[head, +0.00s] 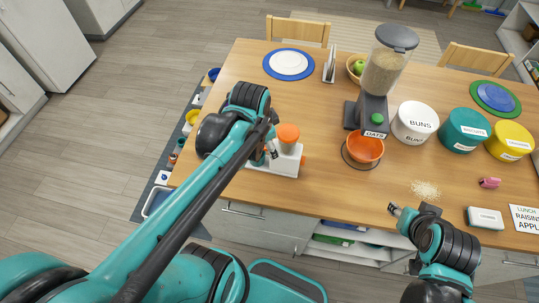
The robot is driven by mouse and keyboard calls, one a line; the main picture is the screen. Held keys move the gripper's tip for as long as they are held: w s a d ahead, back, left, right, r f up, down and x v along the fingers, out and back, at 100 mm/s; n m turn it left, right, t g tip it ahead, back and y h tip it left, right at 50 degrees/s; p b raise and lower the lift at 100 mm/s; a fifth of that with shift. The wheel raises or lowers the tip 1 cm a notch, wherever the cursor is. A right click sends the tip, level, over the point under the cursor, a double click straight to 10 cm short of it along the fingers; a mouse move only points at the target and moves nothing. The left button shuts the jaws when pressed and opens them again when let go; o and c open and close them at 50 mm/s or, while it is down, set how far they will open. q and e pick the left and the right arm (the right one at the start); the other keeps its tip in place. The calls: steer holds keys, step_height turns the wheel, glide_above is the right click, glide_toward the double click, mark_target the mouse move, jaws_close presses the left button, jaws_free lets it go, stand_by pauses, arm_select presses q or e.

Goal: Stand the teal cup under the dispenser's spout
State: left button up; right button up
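The dispenser (387,68) is a tall clear hopper of oats with a dark lid, on a dark stand labelled OATS. An orange bowl (365,149) sits on a round dark mat in front of its base, below the spout area. I cannot make out a teal cup for certain; my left arm hides part of the table. My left gripper (273,151) is beside a white stand (272,168) bearing an orange cup-like piece (289,133); its finger opening is unclear. My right gripper (393,209) is low over the front edge, apart from the bowl; its fingers are too small to judge.
A white BUNS canister (415,121), a teal BISCUITS canister (464,131) and a yellow one (510,141) stand right of the dispenser. Spilled oats (426,190) lie in front. A blue-rimmed plate (289,65) is at the back left.

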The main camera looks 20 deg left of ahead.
arm_select(q)
steer(key=s+d+r+n+t, duration=0.1)
steer(key=s+d+n+t, duration=0.2)
steer(key=n, duration=0.4)
steer(key=shift+s+d, duration=0.55)
steer(key=shift+s, duration=0.6)
steer(key=shift+r, duration=0.1)
step_height(320, 180, down, 12)
steer(key=b, duration=1.2)
steer(key=shift+f+b, duration=0.25)
steer(key=shift+b, duration=0.05)
